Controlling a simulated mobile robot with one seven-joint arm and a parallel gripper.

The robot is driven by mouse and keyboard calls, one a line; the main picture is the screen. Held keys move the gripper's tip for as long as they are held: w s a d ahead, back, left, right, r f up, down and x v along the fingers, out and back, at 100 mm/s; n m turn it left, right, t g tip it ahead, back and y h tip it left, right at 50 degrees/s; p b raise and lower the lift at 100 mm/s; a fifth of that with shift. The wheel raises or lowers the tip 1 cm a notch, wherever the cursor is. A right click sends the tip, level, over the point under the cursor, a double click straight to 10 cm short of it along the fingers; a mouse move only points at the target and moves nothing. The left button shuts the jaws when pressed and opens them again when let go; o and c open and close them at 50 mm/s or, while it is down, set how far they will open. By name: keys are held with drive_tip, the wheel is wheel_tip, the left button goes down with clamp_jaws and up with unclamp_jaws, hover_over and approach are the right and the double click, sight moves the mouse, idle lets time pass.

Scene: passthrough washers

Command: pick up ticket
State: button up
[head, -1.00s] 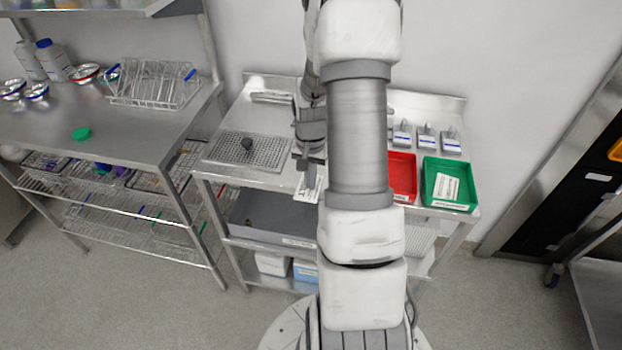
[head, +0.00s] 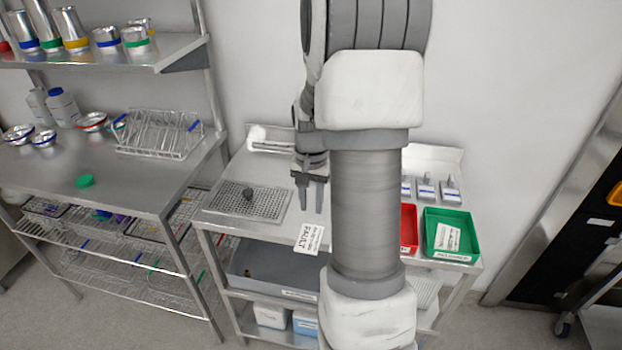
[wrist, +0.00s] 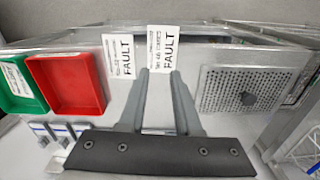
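A white ticket marked FAULT (head: 309,238) lies at the front edge of the steel cart top in the head view. The wrist view shows two FAULT tickets side by side: one (wrist: 163,48) just past my fingertips and another (wrist: 118,54) to its left, beside the red tray. My arm probably hides the second ticket in the head view. My gripper (head: 311,206) is open and empty, fingers spread and pointing toward the cart's front edge; it also shows in the wrist view (wrist: 160,72). The fingertips appear short of the nearer ticket. Their height above the top is unclear.
A perforated plate with a dark knob (head: 248,194) sits left of my gripper. A red tray (head: 409,228) and a green tray (head: 449,235) holding a white card stand at the right. Small grey-white devices (head: 425,188) are behind them. A steel shelf unit (head: 150,185) is at the left.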

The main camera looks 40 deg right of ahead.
wheel_tip(320, 180, up, 7)
idle(0.3)
drive_tip(key=shift+r, duration=0.1)
